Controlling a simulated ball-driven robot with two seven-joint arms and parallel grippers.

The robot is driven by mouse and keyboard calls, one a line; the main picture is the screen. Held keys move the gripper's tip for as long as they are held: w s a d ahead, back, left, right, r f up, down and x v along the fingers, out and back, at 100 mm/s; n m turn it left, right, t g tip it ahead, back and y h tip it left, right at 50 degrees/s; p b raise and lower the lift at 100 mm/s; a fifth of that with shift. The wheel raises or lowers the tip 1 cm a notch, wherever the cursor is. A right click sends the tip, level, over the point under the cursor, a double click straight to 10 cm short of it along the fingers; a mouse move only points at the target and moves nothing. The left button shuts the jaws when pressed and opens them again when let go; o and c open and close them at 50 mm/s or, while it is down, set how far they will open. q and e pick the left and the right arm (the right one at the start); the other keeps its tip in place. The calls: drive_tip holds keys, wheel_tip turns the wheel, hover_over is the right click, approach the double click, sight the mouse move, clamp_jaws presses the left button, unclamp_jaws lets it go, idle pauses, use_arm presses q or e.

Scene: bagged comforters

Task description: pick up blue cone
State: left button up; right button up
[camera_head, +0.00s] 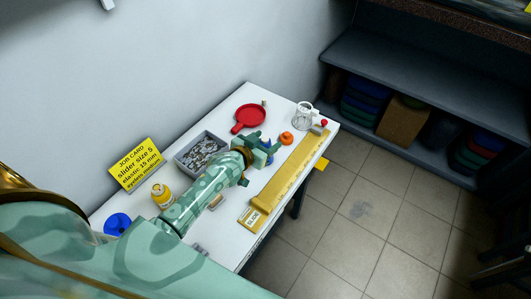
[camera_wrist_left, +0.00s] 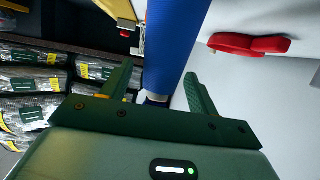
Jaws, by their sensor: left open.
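The blue cone (camera_wrist_left: 172,45) stands out between the two green fingers of my left gripper (camera_wrist_left: 157,75) in the left wrist view. Its blue body runs up out of the top of the picture, with a white part near its lower end. The fingers are apart, one on each side of it, and I cannot tell whether they touch it. In the head view my left gripper (camera_head: 262,153) is over the white table, and only a small blue piece of the cone (camera_head: 266,144) shows; the gripper hides the rest. My right gripper is not in view.
On the white table (camera_head: 225,240) are a red pan-shaped dish (camera_head: 250,114), a grey tray of small metal parts (camera_head: 184,162), an orange ring (camera_head: 286,138), a clear mug (camera_head: 303,115), a long yellow ruler (camera_head: 290,180), a yellow bottle (camera_head: 161,195) and a blue round object (camera_head: 117,223). A wall stands behind.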

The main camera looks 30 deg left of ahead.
use_arm(q)
drive_tip(key=shift+r, duration=0.1)
clamp_jaws()
